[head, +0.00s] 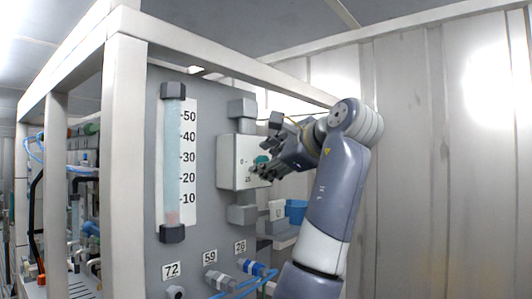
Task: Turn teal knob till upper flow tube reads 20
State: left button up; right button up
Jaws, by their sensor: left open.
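The teal knob (262,160) sits on the front of a pale control box (232,150) with small dial marks. My left gripper (262,172) is open at the knob's right and partly covers it; I cannot tell if the fingers touch it. The flow tube (173,150) stands upright on the grey panel, left of the box, beside a white scale (189,160) marked 10 to 50. A faint pinkish patch (172,217) shows at the tube's bottom, below the 10 mark. My right gripper is out of view.
Labels 72 (171,271), 59 (210,257) and 26 (240,247) sit low on the panel above pipe fittings with blue tubing. A blue container (296,209) stands right of the box. Pale frame posts (128,170) border the panel's left. The right wall side is open.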

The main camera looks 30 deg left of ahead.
pick_arm(q)
jog(key=shift+w+a+f, duration=0.1)
jog(key=shift+w+a, duration=0.1)
jog(key=shift+a, duration=0.3)
jog(key=shift+w+f, duration=0.1)
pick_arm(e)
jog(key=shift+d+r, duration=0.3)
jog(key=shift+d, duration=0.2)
pick_arm(q)
grip_shut()
jog(key=shift+f+n+t+y+b, duration=0.15)
jog(key=shift+n+t+y+b, duration=0.4)
jog(key=shift+n+b, duration=1.3)
jog(key=shift+f+n+t+y+b, duration=0.15)
jog(key=shift+n+y+b, duration=0.85)
jog(key=shift+n, duration=1.6)
jog(key=shift+f+n+t+y+b, duration=0.25)
jog(key=shift+n+y+b, duration=0.5)
jog(key=shift+n+b, duration=1.1)
pick_arm(e)
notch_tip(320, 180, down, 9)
jog(key=shift+p, duration=0.4)
pick_arm(q)
jog(key=shift+n, duration=0.6)
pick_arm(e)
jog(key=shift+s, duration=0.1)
